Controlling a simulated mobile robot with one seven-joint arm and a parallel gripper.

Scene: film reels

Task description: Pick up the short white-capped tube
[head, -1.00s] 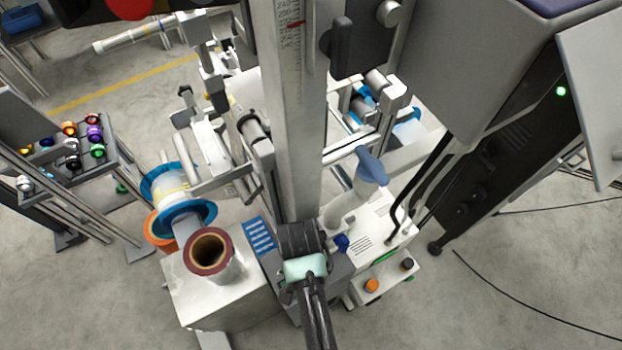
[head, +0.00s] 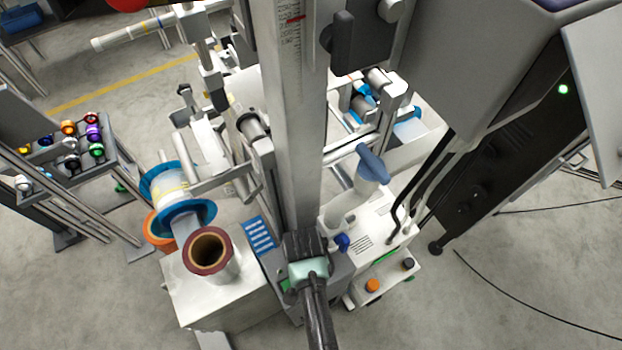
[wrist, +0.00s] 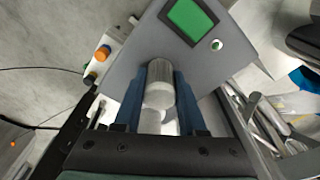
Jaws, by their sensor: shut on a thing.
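The short white-capped tube (wrist: 161,92) shows in the wrist view as a pale grey and white cylinder. It sits between the two blue fingers of my gripper (wrist: 160,78), which are shut on it from both sides. A grey panel lies behind it; I cannot tell whether the tube touches it. In the head view my gripper (head: 305,246) is over the grey console in front of the tall metal column, and its dark body hides the tube.
A grey panel with a green screen (wrist: 191,20) is close by. A large dark-red-rimmed roll (head: 208,251) stands on a white box to the left, near a blue-flanged reel (head: 172,190). Orange and dark knobs (head: 372,286) are to the right. The column (head: 298,120) rises just behind.

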